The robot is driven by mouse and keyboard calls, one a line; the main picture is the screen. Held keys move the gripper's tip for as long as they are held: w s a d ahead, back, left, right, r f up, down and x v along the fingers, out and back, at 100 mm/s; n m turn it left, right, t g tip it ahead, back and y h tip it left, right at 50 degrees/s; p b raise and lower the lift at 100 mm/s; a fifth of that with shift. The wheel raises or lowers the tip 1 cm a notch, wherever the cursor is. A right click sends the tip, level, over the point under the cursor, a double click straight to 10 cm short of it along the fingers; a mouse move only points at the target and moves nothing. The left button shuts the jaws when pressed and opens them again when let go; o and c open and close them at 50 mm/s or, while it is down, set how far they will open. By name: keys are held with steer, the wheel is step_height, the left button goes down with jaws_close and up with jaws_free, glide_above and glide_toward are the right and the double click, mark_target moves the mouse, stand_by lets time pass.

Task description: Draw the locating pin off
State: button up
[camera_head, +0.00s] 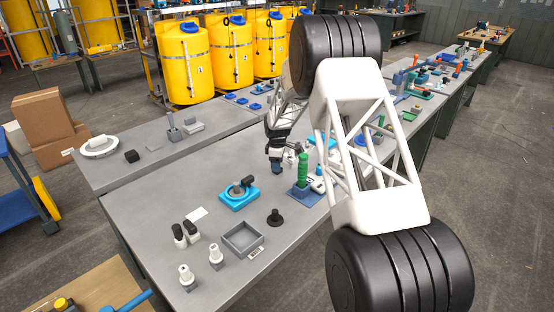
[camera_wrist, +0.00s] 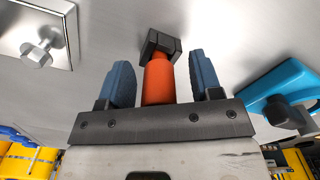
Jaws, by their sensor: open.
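My gripper (camera_wrist: 162,80) is open, its two blue fingers apart. In the wrist view an orange cylinder (camera_wrist: 158,82) with a black angular head (camera_wrist: 160,45) shows between the fingers, with a gap on each side. I cannot tell how deep it lies between them. At the left of that view a pale plate (camera_wrist: 60,15) carries a grey round-headed pin (camera_wrist: 38,55). In the head view my gripper (camera_head: 277,168) points down low over the table, left of a green upright handle (camera_head: 302,168). No label shows which part is the locating pin.
A light-blue fixture (camera_head: 238,201) with a dark knob stands left of my gripper; a similar one shows in the wrist view (camera_wrist: 285,83). A black knob (camera_head: 275,218), a grey tray (camera_head: 243,239) and white-based posts (camera_head: 186,277) stand nearer the front.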

steer(key=shift+f, duration=0.2)
steer(key=c, duration=1)
steer(key=shift+r, duration=2.15)
